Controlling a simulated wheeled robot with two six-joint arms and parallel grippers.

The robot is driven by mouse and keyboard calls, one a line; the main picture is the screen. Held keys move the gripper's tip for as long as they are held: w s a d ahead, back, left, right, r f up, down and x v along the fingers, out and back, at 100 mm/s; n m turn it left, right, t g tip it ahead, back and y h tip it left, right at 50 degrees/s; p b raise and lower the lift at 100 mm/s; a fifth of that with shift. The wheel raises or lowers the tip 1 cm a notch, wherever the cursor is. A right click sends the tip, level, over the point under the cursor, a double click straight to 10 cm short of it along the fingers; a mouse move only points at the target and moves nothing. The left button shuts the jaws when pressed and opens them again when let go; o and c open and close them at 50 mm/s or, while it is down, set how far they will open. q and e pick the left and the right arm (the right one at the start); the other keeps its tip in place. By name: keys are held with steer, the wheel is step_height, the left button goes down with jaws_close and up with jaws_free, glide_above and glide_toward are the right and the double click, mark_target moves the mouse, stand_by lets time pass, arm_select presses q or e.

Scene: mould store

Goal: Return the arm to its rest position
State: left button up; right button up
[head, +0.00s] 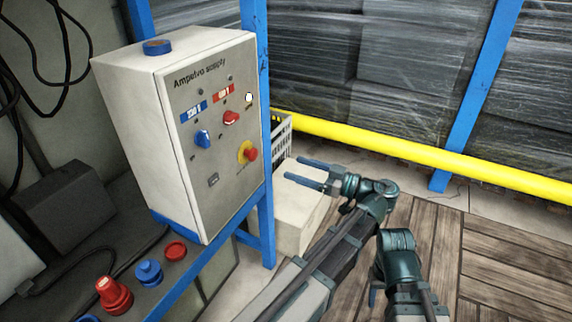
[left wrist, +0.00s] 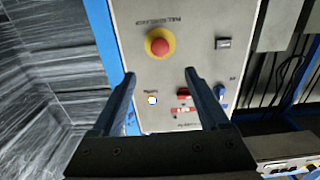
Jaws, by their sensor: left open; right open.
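My left gripper (head: 291,168) is in front of the control box (head: 222,185), to its right in the head view, with its two fingers apart and nothing between them. In the left wrist view the open fingers (left wrist: 160,74) point at the box's face, which appears upside down. The red mushroom button on its yellow collar (left wrist: 159,42) lies beyond the fingertips. My right gripper (head: 374,291) is low in the head view, right of the left arm. Only a small part of its fingers shows; I see nothing held.
The box also carries a blue knob (head: 203,139), a red knob (head: 231,117) and a small white lamp (head: 249,97). Blue posts and a yellow rail (head: 420,151) stand behind. Wooden floor is clear at right.

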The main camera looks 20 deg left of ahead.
arm_select(q)
steer(key=shift+d, duration=0.5)
steer(key=s+a+f+m+h, duration=0.1)
steer(key=s+f+m+h, duration=0.1)
steer(key=f+m+h, duration=0.3)
steer(key=s+a+f+m+g+h, duration=0.1)
steer(key=s+f+m+h, duration=0.1)
steer(key=f, duration=0.5)
steer(key=s+a+f+m+h, duration=0.1)
steer(key=s+f+m+h, duration=0.25)
steer(key=f, duration=0.25)
steer(key=s+d+f+m+h, duration=0.25)
steer(key=s+d+m, duration=0.2)
steer(key=d, duration=0.45)
steer(key=s+d+f+m+h, duration=0.1)
steer(key=s+d+m+h, duration=0.25)
steer(key=d+m, duration=0.4)
step_height(320, 180, up, 30)
steer(key=d+n+p, duration=0.1)
steer(key=d+p, duration=0.1)
steer(key=p, duration=2.8)
steer(key=shift+w+r+p, duration=0.15)
steer(key=shift+p, duration=0.2)
